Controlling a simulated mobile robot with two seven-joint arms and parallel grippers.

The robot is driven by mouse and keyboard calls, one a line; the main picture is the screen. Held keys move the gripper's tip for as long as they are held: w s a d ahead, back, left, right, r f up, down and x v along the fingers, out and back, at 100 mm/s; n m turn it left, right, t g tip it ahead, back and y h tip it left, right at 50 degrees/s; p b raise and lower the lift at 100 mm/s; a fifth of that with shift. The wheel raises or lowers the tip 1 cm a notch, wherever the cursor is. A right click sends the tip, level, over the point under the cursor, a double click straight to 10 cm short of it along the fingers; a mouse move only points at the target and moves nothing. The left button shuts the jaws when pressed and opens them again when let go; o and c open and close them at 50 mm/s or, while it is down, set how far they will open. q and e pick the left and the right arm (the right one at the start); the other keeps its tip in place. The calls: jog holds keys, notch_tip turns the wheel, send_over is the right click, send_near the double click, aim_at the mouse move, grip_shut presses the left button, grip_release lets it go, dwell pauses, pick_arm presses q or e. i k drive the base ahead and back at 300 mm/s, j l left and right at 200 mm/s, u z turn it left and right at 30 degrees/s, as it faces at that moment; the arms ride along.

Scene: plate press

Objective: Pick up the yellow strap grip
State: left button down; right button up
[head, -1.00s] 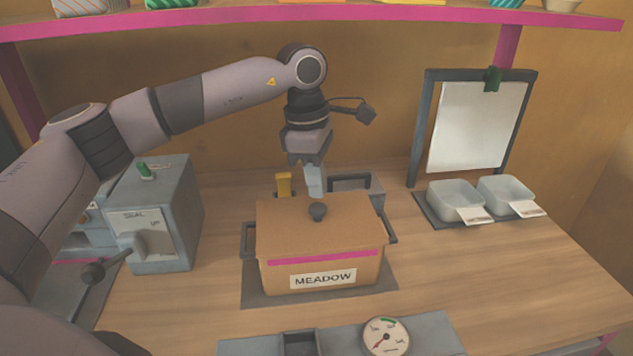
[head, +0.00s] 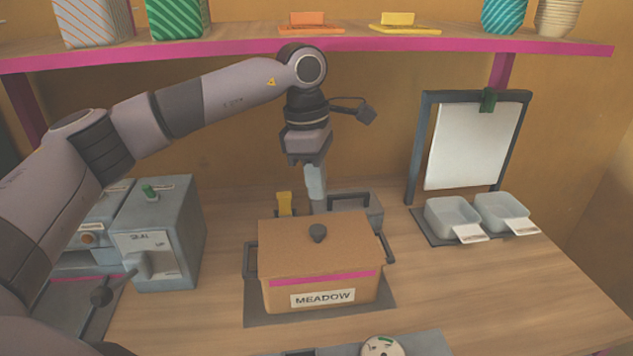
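A small upright yellow piece (head: 285,203) stands behind the box on the counter. Another yellow item (head: 402,22) with a raised bar lies on the pink-edged shelf. I cannot tell from the picture which one is the strap grip. My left gripper (head: 317,190) points down behind the box, just right of the upright yellow piece and apart from it. Its fingers show as one pale, narrow shape, so their opening is unclear. The shelf item is well above and to the right of it. My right gripper is not in view.
A brown lidded box labelled MEADOW (head: 318,272) stands mid-counter. A grey SEAL machine (head: 165,235) is at left. White bins (head: 453,218) and a framed board (head: 475,145) are at right. An orange item (head: 309,22) lies on the shelf. The right front counter is clear.

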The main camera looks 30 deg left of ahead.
aim_at(284, 198)
jog(key=k, duration=1)
